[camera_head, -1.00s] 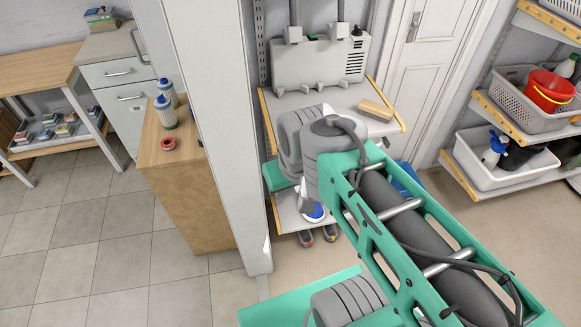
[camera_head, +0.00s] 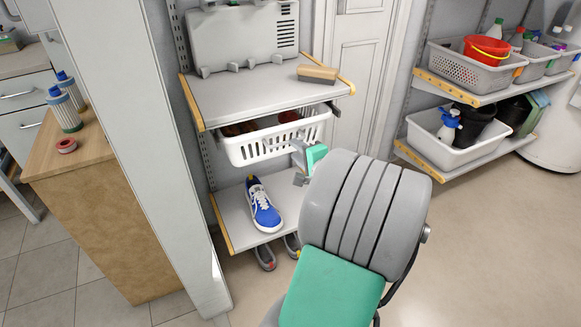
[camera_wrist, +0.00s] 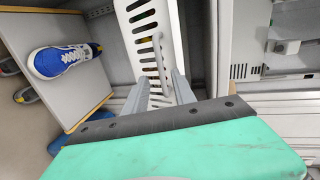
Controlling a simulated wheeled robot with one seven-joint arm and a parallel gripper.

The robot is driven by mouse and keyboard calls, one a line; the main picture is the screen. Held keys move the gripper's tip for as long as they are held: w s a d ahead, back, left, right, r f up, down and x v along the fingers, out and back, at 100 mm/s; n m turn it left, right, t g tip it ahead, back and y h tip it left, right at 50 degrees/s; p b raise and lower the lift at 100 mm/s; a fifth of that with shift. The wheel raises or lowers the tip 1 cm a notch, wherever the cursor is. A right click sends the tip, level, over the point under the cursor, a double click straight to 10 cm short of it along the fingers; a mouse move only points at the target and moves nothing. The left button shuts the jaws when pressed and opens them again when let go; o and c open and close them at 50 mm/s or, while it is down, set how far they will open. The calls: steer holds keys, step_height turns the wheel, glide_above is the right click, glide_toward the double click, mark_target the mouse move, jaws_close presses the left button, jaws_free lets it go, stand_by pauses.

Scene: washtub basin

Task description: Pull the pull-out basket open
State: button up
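The white slotted pull-out basket (camera_head: 275,143) hangs under the upper shelf, with dark red items showing inside it. Its slotted front (camera_wrist: 143,28) fills the upper middle of the wrist view, with a light grey bar handle (camera_wrist: 160,58) across it. My gripper (camera_head: 299,160) is at the right part of the basket's front in the head view. In the wrist view my gripper (camera_wrist: 160,85) is open, its two fingers apart, and the handle's bar shows between and just beyond their tips. I cannot tell whether the fingers touch it.
A blue shoe (camera_head: 263,208) stands on the lower shelf (camera_head: 236,222). A grey case (camera_head: 243,40) and a brush (camera_head: 317,73) are on the upper shelf (camera_head: 240,97). A white post (camera_head: 150,150) rises at left. Floor is clear to the right.

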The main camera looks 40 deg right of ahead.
steer(key=shift+m, duration=0.3)
steer(key=x, duration=0.3)
steer(key=d+b+x, duration=0.1)
steer(key=x, duration=0.3)
steer(key=shift+w+d, duration=0.1)
steer(key=shift+d, duration=0.1)
steer(key=shift+c, duration=0.2)
jaws_close()
stand_by(0.7)
